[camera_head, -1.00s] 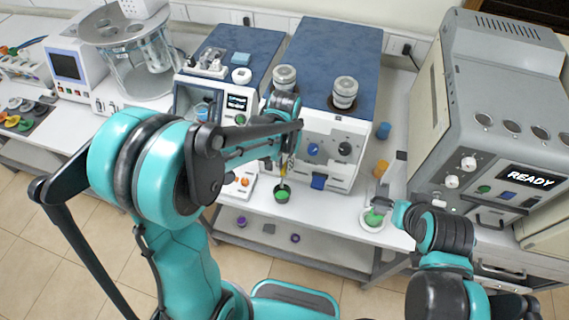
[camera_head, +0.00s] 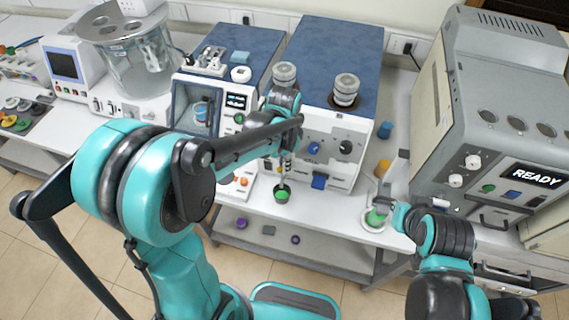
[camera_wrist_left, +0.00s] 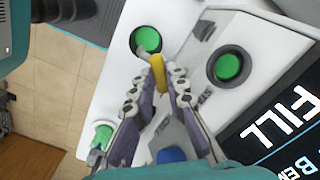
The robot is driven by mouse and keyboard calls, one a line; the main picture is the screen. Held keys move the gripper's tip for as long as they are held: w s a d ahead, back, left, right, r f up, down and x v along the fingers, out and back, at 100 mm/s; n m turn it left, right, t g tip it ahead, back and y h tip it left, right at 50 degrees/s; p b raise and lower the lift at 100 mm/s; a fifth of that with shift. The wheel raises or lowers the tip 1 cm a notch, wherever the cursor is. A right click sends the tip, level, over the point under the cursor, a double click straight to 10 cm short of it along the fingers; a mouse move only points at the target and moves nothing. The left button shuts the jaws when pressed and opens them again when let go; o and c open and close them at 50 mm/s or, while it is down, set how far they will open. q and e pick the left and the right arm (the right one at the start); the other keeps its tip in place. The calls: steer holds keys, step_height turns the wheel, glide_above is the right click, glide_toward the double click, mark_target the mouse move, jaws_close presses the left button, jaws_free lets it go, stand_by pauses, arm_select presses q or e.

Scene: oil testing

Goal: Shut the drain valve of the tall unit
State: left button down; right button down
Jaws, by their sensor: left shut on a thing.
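My left gripper (camera_head: 286,168) reaches down to the front of the blue-topped white units, above a black cup with green inside (camera_head: 282,192). In the left wrist view its fingers (camera_wrist_left: 168,88) are shut on a yellow valve handle (camera_wrist_left: 158,72). A grey spout (camera_wrist_left: 143,54) lies beside the handle, near the green-filled cup (camera_wrist_left: 147,40). Arm parts hide much of the valve in the head view, and which unit it joins is unclear. My right gripper (camera_head: 386,203) is at a white dish with green in it (camera_head: 375,218); its fingers are too small to judge.
A white unit with a blue top (camera_head: 335,60) stands mid-bench, beside a lower unit with a small screen (camera_head: 238,101). A grey machine (camera_head: 497,100) reading READY stands right. Blue (camera_head: 384,130) and orange (camera_head: 382,168) pieces lie between. A glass vessel (camera_head: 137,60) stands left.

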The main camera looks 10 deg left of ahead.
arm_select(q)
steer(key=m, duration=0.4)
steer(key=shift+b, duration=0.3)
steer(key=shift+m, duration=2.2)
steer(key=c, duration=1.5)
jaws_free()
steer(key=shift+c, duration=0.2)
step_height(320, 180, up, 12)
